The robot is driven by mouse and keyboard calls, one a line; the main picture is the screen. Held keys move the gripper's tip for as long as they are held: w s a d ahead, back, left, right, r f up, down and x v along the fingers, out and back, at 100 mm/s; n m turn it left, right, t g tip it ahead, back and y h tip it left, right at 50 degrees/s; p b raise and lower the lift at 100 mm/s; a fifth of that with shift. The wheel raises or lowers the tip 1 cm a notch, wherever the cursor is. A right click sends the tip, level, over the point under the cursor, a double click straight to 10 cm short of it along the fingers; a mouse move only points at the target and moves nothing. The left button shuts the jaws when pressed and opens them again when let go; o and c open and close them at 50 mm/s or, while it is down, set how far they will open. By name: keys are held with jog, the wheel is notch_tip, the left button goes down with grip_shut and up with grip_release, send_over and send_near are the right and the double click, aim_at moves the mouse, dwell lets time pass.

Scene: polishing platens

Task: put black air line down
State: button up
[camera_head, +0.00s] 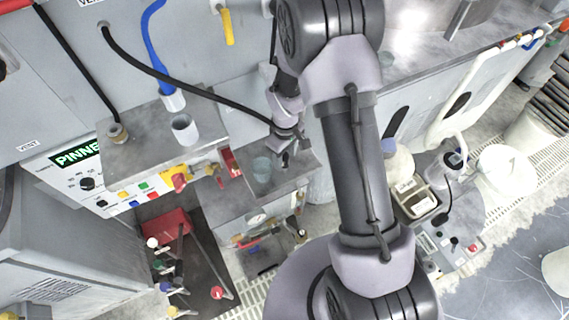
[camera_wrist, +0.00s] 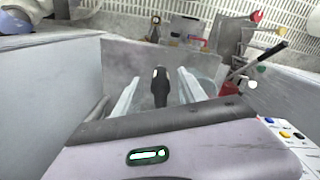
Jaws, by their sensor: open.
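The black air line (camera_head: 185,86) leaves the grey panel at the upper left and runs in a long curve to my gripper (camera_head: 285,158). In the wrist view a black, narrow-tipped piece (camera_wrist: 160,86), apparently the line's end, lies between the two pale fingers of my gripper (camera_wrist: 158,88). The fingers are open, with a visible gap on each side of it. My gripper is over a grey metal shelf (camera_head: 290,178). Whether the line's end touches the shelf cannot be told. My wrist hides part of the line.
A clear cup (camera_head: 262,168) stands on the shelf close to my gripper. A second black hose (camera_head: 75,62) ends at a brass fitting. A white cup (camera_head: 184,129) and a blue hose (camera_head: 152,45) are at the left.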

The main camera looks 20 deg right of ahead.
jog(key=shift+f, duration=0.75)
jog(key=shift+r, duration=0.15)
jog(key=shift+c, duration=0.2)
grip_shut()
